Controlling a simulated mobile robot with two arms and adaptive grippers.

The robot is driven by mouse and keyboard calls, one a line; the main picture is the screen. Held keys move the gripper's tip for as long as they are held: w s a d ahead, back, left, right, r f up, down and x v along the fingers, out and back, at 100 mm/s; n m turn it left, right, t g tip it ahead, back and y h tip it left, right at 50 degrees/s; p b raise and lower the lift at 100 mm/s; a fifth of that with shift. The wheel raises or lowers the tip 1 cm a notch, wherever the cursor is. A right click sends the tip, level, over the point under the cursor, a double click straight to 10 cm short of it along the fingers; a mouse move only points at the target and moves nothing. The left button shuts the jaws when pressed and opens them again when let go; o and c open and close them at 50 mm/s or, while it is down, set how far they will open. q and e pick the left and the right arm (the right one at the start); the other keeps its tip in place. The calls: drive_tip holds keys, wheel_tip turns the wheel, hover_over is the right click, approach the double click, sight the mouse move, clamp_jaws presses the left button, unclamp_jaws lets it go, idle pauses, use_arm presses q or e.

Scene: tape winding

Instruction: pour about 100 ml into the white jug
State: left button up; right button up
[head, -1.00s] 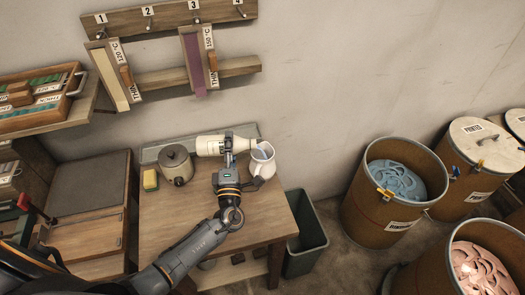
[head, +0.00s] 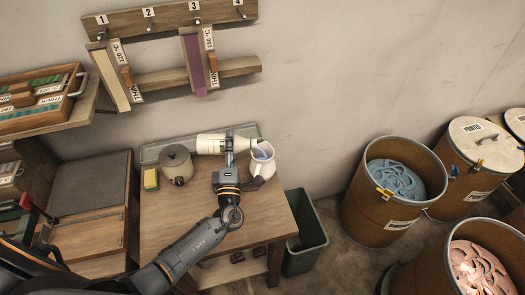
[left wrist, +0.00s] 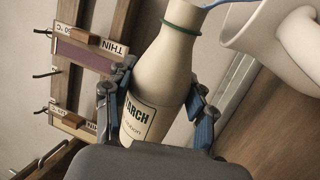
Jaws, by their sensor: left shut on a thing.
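The white jug (head: 262,161) stands on the small wooden table. It also shows at the upper right of the left wrist view (left wrist: 262,32). My left gripper (head: 229,148) is shut around a cream bottle (head: 210,144). In the left wrist view the gripper's fingers (left wrist: 160,95) hold the bottle (left wrist: 165,75) on both sides; its label reads "ARCH", partly hidden. In the head view the bottle lies nearly level, its neck toward the jug's mouth. My right gripper does not show.
A grey-brown lidded pot (head: 177,163) and a yellow sponge (head: 151,179) stand left of the bottle on the table (head: 180,220). A grey tray (head: 150,154) lies behind. A dark bin (head: 305,235) stands right of the table; drums (head: 385,215) stand further right.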

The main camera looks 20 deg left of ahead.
use_arm(q)
wheel_tip(320, 180, down, 2)
drive_tip(key=n+b, duration=0.1)
drive_tip(key=b, duration=0.1)
drive_tip(key=n+y+b, duration=0.1)
drive_tip(key=b, duration=0.1)
drive_tip(key=shift+a+f+n, duration=0.1)
drive_tip(key=shift+f+n, duration=0.15)
drive_tip(key=shift+n, duration=0.05)
drive_tip(key=shift+s+a+r+n+g+y, duration=0.1)
drive_tip(key=shift+a+r+n+g+y, duration=0.15)
drive_tip(key=shift+n, duration=0.3)
drive_tip(key=shift+s+a+r+n+g+y, duration=0.15)
drive_tip(key=shift+r+n, duration=0.15)
drive_tip(key=shift+n, duration=0.25)
drive_tip(key=shift+w+r, duration=0.1)
drive_tip(key=shift+w, duration=0.05)
drive_tip(key=shift+d+f+n+y+b, duration=0.15)
drive_tip(key=shift+f+n+y+b, duration=0.25)
drive_tip(key=shift+n+b, duration=0.55)
drive_tip(key=shift+p, duration=0.3)
